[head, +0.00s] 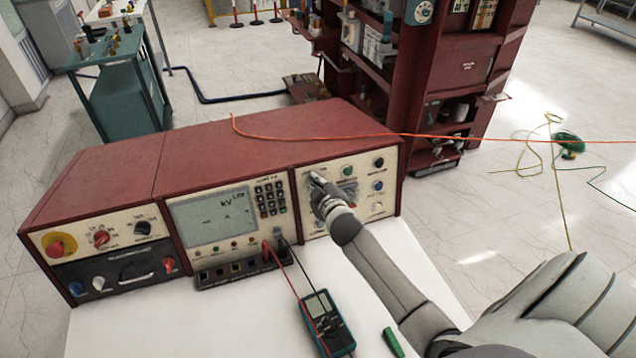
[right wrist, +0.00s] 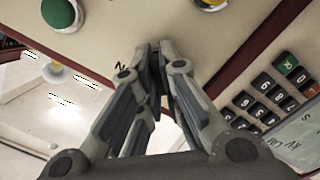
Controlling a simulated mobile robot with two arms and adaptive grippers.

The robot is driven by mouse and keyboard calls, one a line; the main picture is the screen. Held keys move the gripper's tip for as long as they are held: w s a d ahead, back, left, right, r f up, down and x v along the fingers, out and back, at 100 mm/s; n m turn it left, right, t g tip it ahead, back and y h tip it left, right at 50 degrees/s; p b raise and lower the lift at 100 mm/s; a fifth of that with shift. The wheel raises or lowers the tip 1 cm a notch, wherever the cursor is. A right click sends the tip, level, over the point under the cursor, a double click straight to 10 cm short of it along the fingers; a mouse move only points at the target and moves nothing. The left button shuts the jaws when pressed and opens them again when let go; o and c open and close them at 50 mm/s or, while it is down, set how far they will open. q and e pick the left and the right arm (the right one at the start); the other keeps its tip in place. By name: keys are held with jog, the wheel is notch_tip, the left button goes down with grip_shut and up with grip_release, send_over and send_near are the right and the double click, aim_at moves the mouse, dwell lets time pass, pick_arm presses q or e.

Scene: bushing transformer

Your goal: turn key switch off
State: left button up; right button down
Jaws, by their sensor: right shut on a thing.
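The red instrument console (head: 205,150) stands on a white table, with its control panels facing me. My right gripper (head: 322,186) reaches to the upper left of the right-hand panel (head: 308,217). In the right wrist view, my right gripper (right wrist: 155,58) has its fingers closed together right at the cream panel face (right wrist: 133,32). It is shut on the key switch, which the fingertips hide in both views. I cannot see which way the key is turned. My left gripper is not in view.
A green button (right wrist: 62,14) and a keypad (right wrist: 276,88) flank my fingers. A multimeter (head: 325,322) with red and black leads lies on the white table (head: 190,325). An orange cable (head: 300,137) crosses the console top. A red shelf (head: 462,60) stands behind.

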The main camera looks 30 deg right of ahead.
dwell(0.5)
jog(key=c, duration=1.6)
grip_release()
jog(key=v, duration=1.2)
jog(key=shift+a+f, duration=0.1)
